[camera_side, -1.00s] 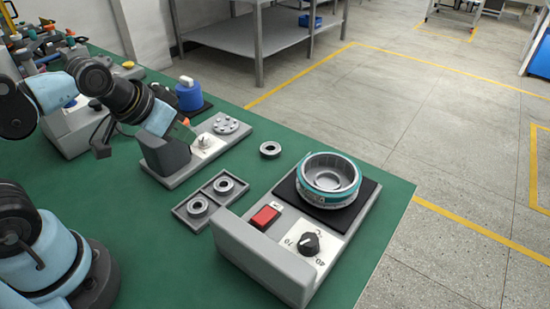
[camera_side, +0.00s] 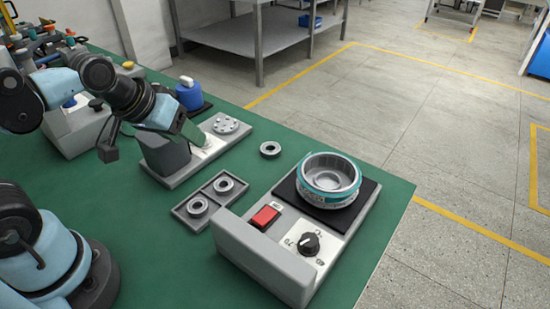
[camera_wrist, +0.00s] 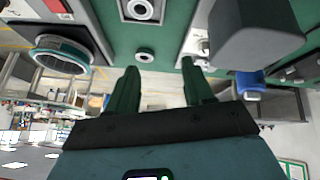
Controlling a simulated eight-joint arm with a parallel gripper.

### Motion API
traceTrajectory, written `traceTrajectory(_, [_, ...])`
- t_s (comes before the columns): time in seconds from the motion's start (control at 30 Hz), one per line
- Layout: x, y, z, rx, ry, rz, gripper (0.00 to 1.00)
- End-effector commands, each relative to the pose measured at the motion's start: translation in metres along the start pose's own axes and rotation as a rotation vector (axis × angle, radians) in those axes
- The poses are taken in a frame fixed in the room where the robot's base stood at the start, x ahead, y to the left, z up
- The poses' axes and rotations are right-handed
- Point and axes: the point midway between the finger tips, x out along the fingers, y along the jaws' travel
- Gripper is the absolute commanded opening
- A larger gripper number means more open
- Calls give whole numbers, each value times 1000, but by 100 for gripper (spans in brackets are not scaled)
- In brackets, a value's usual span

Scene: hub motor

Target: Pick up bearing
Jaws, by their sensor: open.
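A ring-shaped metal bearing (camera_side: 270,149) lies flat on the green mat, right of the middle. It also shows in the wrist view (camera_wrist: 144,55), beyond the fingertips. Two more bearings, (camera_side: 224,186) and (camera_side: 198,206), sit in separate compartments of a grey tray (camera_side: 178,211). My gripper (camera_side: 200,138) is at the left, over the grey fixture, apart from all the bearings. In the wrist view its two dark green fingers (camera_wrist: 158,75) are spread, with nothing held between them.
A grey fixture (camera_side: 160,160) with an upright block stands below my gripper. A heater unit (camera_side: 250,245) with a red switch and black knob carries the teal-and-silver hub (camera_side: 328,178). The mat around the loose bearing is clear.

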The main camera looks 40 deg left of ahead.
Motion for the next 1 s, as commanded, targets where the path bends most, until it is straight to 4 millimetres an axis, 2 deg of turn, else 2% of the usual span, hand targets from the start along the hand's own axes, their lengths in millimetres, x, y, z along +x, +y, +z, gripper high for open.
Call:
traceTrajectory(0.27, [6, -1, 2, -747, -136, -16, 52])
traceTrajectory(0.6, [13, 1, 3, -1649, -302, -142, 52])
traceTrajectory(0.8, [15, 2, 3, -2005, -363, -234, 52])
traceTrajectory(1.0, [18, 3, 4, -2123, -381, -272, 52])
